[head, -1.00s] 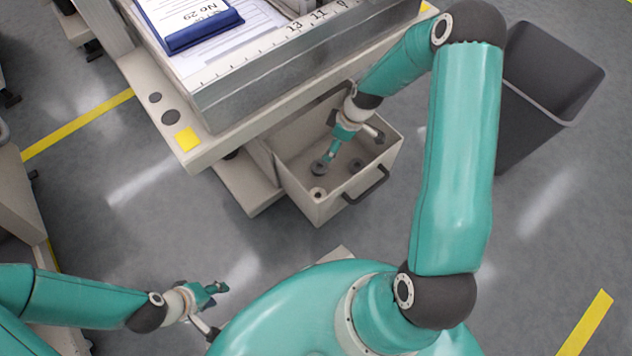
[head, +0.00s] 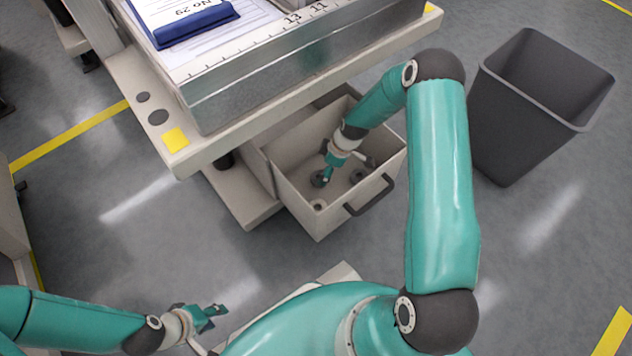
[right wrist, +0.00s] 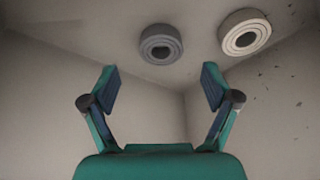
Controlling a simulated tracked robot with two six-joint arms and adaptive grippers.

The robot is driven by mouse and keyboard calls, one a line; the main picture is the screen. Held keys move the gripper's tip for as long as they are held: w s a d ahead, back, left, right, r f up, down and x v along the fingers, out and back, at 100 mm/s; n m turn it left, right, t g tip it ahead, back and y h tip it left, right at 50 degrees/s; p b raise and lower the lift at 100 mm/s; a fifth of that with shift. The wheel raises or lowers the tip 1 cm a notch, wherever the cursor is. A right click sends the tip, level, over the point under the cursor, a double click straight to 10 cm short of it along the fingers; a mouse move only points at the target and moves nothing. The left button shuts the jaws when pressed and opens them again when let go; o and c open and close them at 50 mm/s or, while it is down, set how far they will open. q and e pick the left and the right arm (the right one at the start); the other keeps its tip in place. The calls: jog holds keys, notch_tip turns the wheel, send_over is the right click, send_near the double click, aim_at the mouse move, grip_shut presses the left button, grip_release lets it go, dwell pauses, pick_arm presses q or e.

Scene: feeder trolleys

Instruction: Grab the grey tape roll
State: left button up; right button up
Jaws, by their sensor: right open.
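The grey tape roll (right wrist: 160,44) lies on the floor of an open drawer, ahead of my right gripper in the right wrist view.
A white tape roll (right wrist: 245,33) lies right of the grey one. The drawer (head: 322,222) has tall walls and a dark handle (head: 370,196). The trolley top (head: 190,150) overhangs behind. A dark bin (head: 515,135) stands right.

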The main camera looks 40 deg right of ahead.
jog(key=b+x, duration=0.2)
jog(key=x, duration=0.2)
jog(key=shift+s+f, duration=0.1)
jog(key=shift+f, duration=0.1)
jog(key=shift+a+f+b, duration=0.15)
jog(key=shift+f+b, duration=0.2)
jog(key=shift+f, duration=0.05)
jog(key=c, duration=1)
